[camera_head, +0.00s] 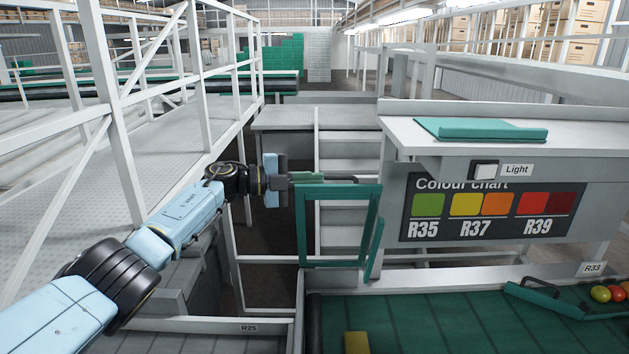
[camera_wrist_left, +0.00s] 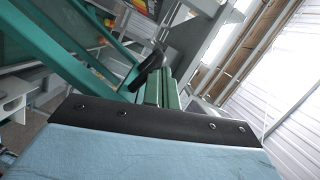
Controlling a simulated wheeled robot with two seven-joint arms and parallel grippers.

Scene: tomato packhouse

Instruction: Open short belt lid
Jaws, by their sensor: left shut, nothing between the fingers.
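The short belt lid is a teal frame (camera_head: 374,215) standing about upright at the left end of the green belt (camera_head: 415,325). I look through its open middle at steps behind. A dark handle (camera_head: 340,179) runs along its top edge. My left gripper (camera_head: 312,177) is shut and empty at the lid's top left corner, close to the handle; I cannot tell whether they touch. In the left wrist view the green fingers (camera_wrist_left: 161,92) are together, with the dark handle (camera_wrist_left: 150,66) just beyond and the teal frame (camera_wrist_left: 75,48) to the left. My right gripper is out of view.
A sloping colour chart panel (camera_head: 487,207) and a shelf with a teal folded item (camera_head: 480,129) stand right of the lid. White railings (camera_head: 110,110) run along the left. A yellow block (camera_head: 356,342) lies on the belt. Tomatoes (camera_head: 602,293) sit at the far right.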

